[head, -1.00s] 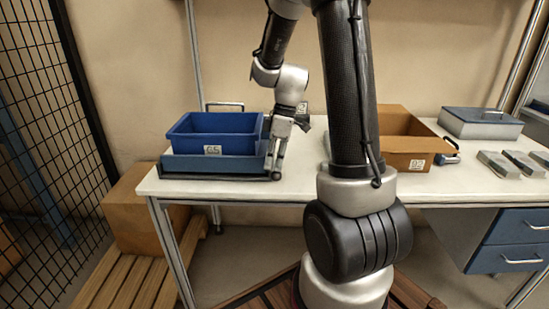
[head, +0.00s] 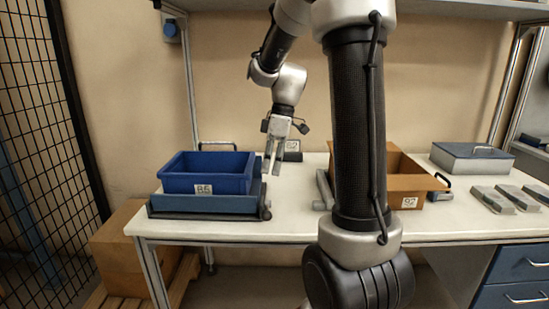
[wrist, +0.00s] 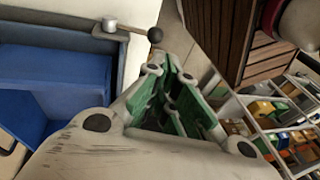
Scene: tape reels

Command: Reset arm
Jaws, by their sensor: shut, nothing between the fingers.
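My gripper (head: 272,166) is shut and empty, pointing down just right of the blue bin in the head view. It appears apart from the bin and above the table. The blue bin (head: 208,181) has a white label and sits on a darker blue tray (head: 205,204) at the left of the white table (head: 300,218). In the wrist view the gripper's green-padded fingers (wrist: 185,92) are close together, with the blue bin (wrist: 60,85) at the left. My forearm and upper arm hide part of the table's middle.
A brown cardboard box (head: 409,198) stands right of my arm. A blue-grey lidded case (head: 471,158) and several grey pieces (head: 505,198) lie at the right. A small dark labelled item (head: 292,151) is by the wall. A black mesh fence (head: 50,120) is at the left.

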